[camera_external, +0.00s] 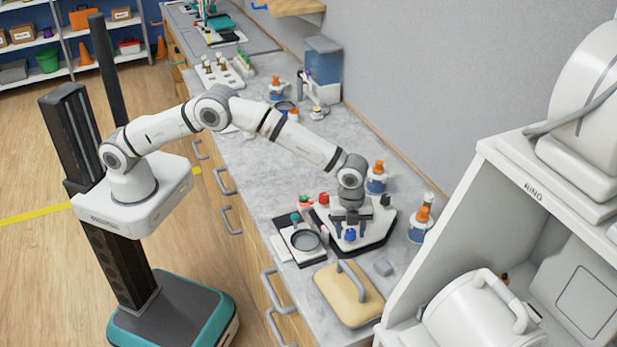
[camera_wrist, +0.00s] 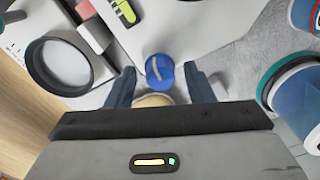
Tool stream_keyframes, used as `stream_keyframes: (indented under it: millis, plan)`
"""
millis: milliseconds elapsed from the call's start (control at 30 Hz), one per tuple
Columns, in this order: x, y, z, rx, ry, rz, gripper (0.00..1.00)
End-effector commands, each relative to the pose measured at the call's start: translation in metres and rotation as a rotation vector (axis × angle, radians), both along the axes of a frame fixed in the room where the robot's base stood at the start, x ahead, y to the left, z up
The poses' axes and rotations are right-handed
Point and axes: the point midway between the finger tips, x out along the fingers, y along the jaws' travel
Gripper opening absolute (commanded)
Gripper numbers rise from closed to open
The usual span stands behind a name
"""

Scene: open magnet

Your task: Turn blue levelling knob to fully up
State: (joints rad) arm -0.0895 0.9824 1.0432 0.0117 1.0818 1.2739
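The blue levelling knob (camera_external: 350,235) stands at the front of a dark-edged white device on the bench. In the wrist view the blue knob (camera_wrist: 160,68) is round, with a pale pointer line running nearly up and down, tilted slightly. My gripper (camera_external: 352,228) is over the device, pointing down at the knob. In the wrist view my gripper (camera_wrist: 160,76) is open, one finger on each side of the knob, with gaps visible. I cannot tell whether the fingertips are level with the knob. The white device top (camera_wrist: 185,25) shows beyond it.
A magnifier-like round lens (camera_external: 305,240) lies left of the device. A beige block with a handle (camera_external: 347,295) is in front. Orange-capped bottles (camera_external: 376,178) (camera_external: 421,224) stand behind and right. A white cabinet (camera_external: 455,200) rises at right.

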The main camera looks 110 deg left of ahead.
Motion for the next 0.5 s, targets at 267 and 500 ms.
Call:
stream_keyframes:
  millis: [267,500]
  plan:
    - [0.0,-0.0001,0.0003,0.0,0.0,0.0,0.25]
    - [0.0001,-0.0001,0.0004,0.0,0.0,0.0,0.05]
